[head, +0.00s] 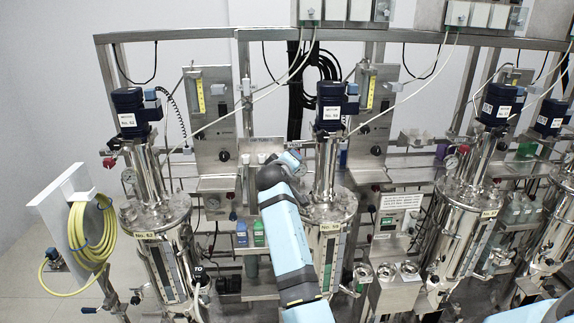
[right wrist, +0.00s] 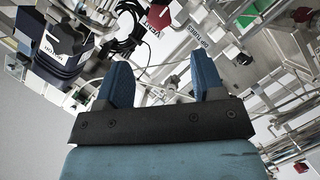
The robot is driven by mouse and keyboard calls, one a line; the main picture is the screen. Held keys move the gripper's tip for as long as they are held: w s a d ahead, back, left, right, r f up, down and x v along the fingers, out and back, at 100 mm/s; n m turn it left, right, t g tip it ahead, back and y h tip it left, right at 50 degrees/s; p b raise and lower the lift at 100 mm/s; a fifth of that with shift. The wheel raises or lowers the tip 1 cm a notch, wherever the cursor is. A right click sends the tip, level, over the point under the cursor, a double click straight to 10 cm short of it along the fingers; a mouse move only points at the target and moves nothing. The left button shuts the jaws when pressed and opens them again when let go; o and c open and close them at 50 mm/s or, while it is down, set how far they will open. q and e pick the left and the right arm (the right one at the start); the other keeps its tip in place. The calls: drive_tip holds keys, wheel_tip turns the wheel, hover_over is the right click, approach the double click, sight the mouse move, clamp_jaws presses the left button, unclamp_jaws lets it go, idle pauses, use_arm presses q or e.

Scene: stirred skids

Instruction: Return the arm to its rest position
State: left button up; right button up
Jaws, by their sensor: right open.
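My right gripper (right wrist: 164,80) shows in the right wrist view with its two blue fingers spread apart and nothing between them. In the head view, one light-blue arm of mine rises through the middle in front of the skids. Its dark joint and far end are close to the middle steel vessel (head: 326,207), on its left side. The fingertips cannot be made out there. More light-blue arm shows at the bottom right edge. My left gripper is not recognisable in view.
Steel vessels with dark motors stand left (head: 160,215) and right (head: 468,215). A yellow hose (head: 92,245) hangs on a white panel at the left. Small bottles (head: 259,233) stand beside my arm. In the right wrist view, a motor (right wrist: 62,48) and pipework lie beyond the fingers.

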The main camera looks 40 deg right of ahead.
idle(0.3)
drive_tip(key=s+a+f+n+t+y+p, duration=0.1)
drive_tip(key=s+a+f+y, duration=0.1)
drive_tip(key=s+a+f, duration=0.4)
drive_tip(key=s+a+f+n+t+y, duration=0.1)
drive_tip(key=s+a+f+y, duration=0.15)
drive_tip(key=f, duration=0.55)
drive_tip(key=s+a+f+n+t+y+p, duration=0.1)
drive_tip(key=s+a+f+y, duration=0.3)
drive_tip(key=f, duration=0.3)
drive_tip(key=s+a+f+y, duration=0.2)
drive_tip(key=s+a+f, duration=0.1)
drive_tip(key=s, duration=0.6)
drive_tip(key=s+a+f+g+y+p, duration=0.1)
drive_tip(key=s+a+f+y, duration=0.1)
drive_tip(key=s+a, duration=0.4)
drive_tip(key=s+a+f+m+g+y, duration=0.1)
drive_tip(key=s+a+f, duration=0.4)
drive_tip(key=s, duration=0.7)
drive_tip(key=shift+a+y, duration=0.2)
drive_tip(key=shift+y, duration=0.25)
drive_tip(key=shift+f, duration=0.1)
